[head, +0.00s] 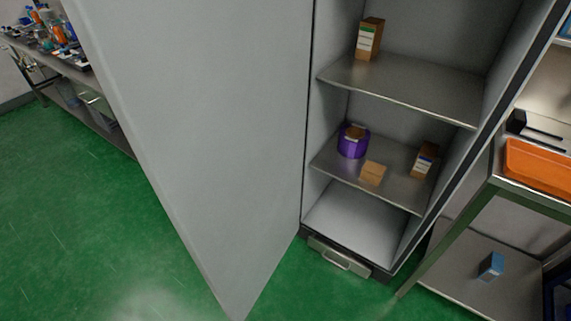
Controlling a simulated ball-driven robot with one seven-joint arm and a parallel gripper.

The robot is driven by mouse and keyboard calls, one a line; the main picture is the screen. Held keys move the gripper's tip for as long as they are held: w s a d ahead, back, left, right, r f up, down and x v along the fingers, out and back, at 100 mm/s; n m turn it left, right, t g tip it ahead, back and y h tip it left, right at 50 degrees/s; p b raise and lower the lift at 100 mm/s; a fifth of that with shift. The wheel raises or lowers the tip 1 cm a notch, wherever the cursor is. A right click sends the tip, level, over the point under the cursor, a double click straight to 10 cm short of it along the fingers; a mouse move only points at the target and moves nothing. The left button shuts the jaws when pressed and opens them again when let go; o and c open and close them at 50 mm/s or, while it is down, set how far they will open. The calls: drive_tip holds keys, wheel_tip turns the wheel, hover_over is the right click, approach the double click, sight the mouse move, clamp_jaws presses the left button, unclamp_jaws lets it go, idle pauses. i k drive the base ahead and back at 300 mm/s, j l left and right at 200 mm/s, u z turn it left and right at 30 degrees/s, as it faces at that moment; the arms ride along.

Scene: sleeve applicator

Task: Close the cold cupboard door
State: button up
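The cold cupboard (312,165) stands open in the middle right of the head view. Its grey door (205,120) hangs wide open to the left, hinged along the cupboard's left side, with its lower corner reaching toward the bottom of the picture. The door's top edge is out of view. No handle shows on the face of the door that I see. My gripper is not in this view.
Boxes and a purple roll (353,141) sit on the cupboard shelves (400,88), within the cupboard. A drawer (338,256) is at its base. A metal bench (487,200) with an orange tray (540,165) stands close right. Green floor (80,210) is clear left.

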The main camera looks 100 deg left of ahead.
sight(209, 98)
drive_tip(key=k+u, duration=0.35)
drive_tip(key=k+j+u, duration=0.1)
drive_tip(key=u, duration=0.3)
drive_tip(key=k+j+u, duration=0.15)
drive_tip(key=u, duration=0.2)
drive_tip(key=k+j+u, duration=0.15)
drive_tip(key=k+u, duration=0.2)
drive_tip(key=k+j+u, duration=0.2)
drive_tip(key=u, duration=0.15)
